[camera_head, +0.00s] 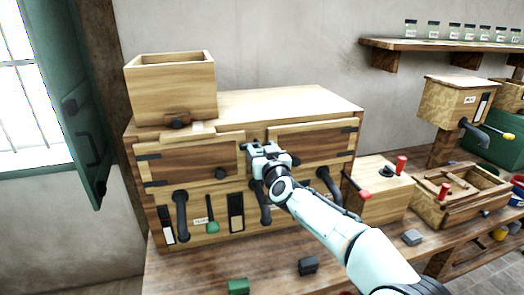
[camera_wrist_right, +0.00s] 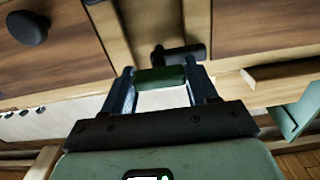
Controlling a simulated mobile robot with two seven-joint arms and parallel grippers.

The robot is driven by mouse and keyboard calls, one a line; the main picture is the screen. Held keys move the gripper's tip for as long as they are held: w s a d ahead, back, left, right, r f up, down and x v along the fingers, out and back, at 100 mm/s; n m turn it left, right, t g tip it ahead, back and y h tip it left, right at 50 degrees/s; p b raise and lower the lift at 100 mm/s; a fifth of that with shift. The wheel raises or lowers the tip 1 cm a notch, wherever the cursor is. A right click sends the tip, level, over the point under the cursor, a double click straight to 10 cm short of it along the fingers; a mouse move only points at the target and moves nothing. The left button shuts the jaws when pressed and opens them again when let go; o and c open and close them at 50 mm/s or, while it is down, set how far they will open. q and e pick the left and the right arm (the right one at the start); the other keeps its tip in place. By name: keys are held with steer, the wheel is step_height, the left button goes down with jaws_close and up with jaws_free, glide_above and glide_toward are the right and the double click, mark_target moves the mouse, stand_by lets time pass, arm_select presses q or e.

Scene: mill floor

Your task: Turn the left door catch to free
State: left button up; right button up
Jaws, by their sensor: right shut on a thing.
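The wooden cabinet (camera_head: 300,104) has a left door (camera_head: 190,160) and a right door (camera_head: 310,140). My right gripper (camera_head: 258,150) is at the upright strip between the doors. In the right wrist view its fingers (camera_wrist_right: 162,76) are shut on a small green piece (camera_wrist_right: 158,77). A black catch-like bar (camera_wrist_right: 182,54) lies just beyond it on the pale strip; I cannot tell whether the two are joined. A dark round knob (camera_wrist_right: 28,27) is on the door at left. The gripper hides most of the catch area in the head view. My left gripper is not in view.
An open wooden box (camera_head: 170,92) stands on the cabinet top. Black curved handles (camera_head: 181,215) and a green-ended lever (camera_head: 211,222) stick out below the doors. A red-ended crank (camera_head: 357,188) is right of my arm. Green and black blocks (camera_head: 308,266) lie on the bench.

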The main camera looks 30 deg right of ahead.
steer(key=m+b, duration=0.1)
steer(key=m, duration=0.5)
steer(key=shift+d+f+m, duration=0.1)
steer(key=shift+d+m, duration=0.05)
steer(key=shift+m, duration=0.25)
steer(key=m+b, duration=0.1)
steer(key=m, duration=0.3)
steer(key=shift+d+f+m+b, duration=0.1)
steer(key=shift+m+b, duration=0.25)
steer(key=shift+m, duration=1.15)
steer(key=o, duration=1)
steer(key=shift+s, duration=0.1)
